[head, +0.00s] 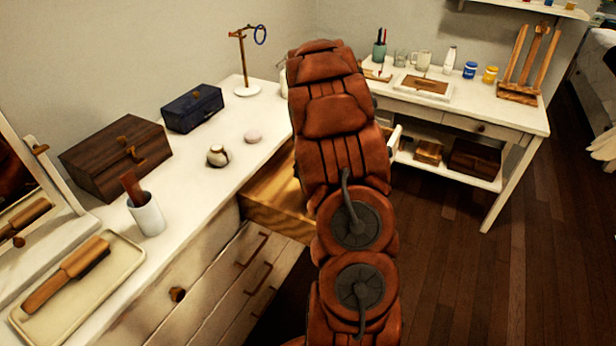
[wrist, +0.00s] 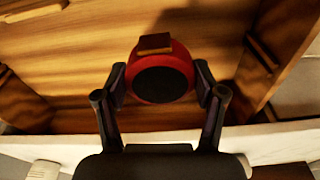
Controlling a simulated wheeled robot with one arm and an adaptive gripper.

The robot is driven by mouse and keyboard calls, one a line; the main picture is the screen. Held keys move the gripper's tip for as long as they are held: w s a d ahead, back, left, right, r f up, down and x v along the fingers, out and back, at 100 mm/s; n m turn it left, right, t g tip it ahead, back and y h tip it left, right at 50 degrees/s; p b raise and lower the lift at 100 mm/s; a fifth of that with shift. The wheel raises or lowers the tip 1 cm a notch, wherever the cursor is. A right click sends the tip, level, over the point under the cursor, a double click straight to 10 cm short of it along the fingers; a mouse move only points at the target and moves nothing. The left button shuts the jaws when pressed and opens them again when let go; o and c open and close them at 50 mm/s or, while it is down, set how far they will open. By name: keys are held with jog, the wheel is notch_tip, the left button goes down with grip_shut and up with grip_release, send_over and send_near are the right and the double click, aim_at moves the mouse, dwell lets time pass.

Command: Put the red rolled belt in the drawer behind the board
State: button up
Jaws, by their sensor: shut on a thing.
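The red rolled belt (wrist: 184,66) is between the two fingers of my gripper (wrist: 160,78) in the wrist view. It is round, with a dark middle and a brown piece on its upper edge. The gripper is shut on it. Behind it in the wrist view is the wooden inside of an open drawer (wrist: 75,75). The open drawer (head: 270,211) also shows in the head view, pulled out from the white dresser, partly covered by my arm. My gripper and the belt are hidden behind my arm in the head view. I cannot clearly make out a separate board.
The dresser top holds a brown wooden box (head: 115,158), a blue box (head: 192,108), a white cup (head: 146,215), a tray with a brush (head: 110,290) and a jewellery stand (head: 247,90). A white desk (head: 520,118) stands at the back right. The floor at right is clear.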

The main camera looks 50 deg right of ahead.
notch_tip(320, 180, down, 6)
jog(key=shift+s+d+r+p, duration=0.1)
jog(key=shift+s+r+p, duration=0.1)
jog(key=shift+p, duration=0.5)
jog(key=shift+w+f+p, duration=0.15)
jog(key=shift+f+p, duration=0.35)
jog(key=shift+f, duration=1.6)
jog(key=shift+f, duration=0.2)
jog(key=o, duration=1.3)
jog(key=shift+c, duration=0.2)
jog(key=r, duration=0.4)
jog(key=r+b, duration=0.1)
jog(key=r, duration=0.2)
jog(key=s+r+b, duration=0.1)
jog(key=r, duration=0.3)
jog(key=shift+s+d+r, duration=0.1)
jog(key=shift+d+r, duration=0.05)
jog(key=shift+r, duration=0.2)
jog(key=shift+s+r, duration=0.1)
jog(key=shift+r, duration=0.3)
